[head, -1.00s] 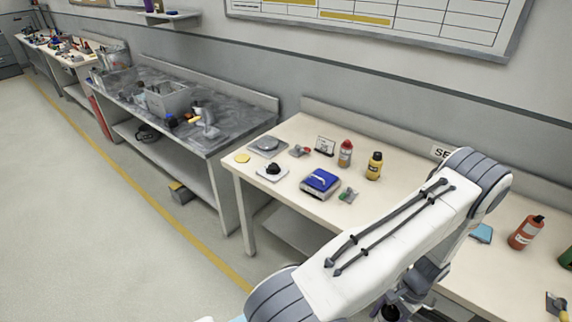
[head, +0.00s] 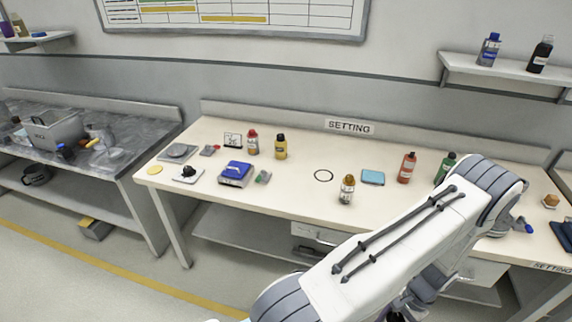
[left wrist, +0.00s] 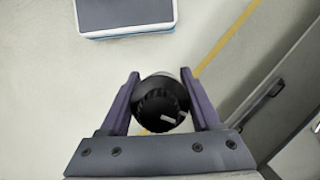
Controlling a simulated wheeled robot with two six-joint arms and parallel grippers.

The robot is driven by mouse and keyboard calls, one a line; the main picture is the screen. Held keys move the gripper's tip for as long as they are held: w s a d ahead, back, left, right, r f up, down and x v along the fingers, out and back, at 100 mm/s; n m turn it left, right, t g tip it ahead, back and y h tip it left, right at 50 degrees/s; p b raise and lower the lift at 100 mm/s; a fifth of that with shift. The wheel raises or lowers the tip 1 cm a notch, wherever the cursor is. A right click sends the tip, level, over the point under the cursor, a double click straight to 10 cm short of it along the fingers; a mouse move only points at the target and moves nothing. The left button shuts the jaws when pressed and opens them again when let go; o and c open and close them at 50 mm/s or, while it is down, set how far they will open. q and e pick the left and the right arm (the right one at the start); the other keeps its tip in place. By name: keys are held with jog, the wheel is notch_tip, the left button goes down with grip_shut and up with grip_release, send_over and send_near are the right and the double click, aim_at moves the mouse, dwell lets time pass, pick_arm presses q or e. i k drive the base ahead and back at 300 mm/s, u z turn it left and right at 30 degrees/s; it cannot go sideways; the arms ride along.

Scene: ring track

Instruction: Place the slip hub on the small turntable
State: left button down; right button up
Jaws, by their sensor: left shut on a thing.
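In the left wrist view my left gripper (left wrist: 162,103) is shut on a dark, round, ribbed thing with pale marks on its face, likely the slip hub (left wrist: 158,108). It is held between the two purple fingers, above the floor and away from the bench. A low grey round disc on a square base, likely the small turntable (head: 177,151), sits at the back left of the cream bench (head: 290,188). Nothing shows on top of the disc. A white arm of mine crosses the lower right of the head view, but no gripper is clear there. My right gripper is not in view.
An amber bottle (head: 347,189) stands near the front edge.

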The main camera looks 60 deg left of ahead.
aim_at(176, 148)
jog(key=z, duration=1.75)
jog(key=k, duration=2.95)
jog(key=u, duration=2.1)
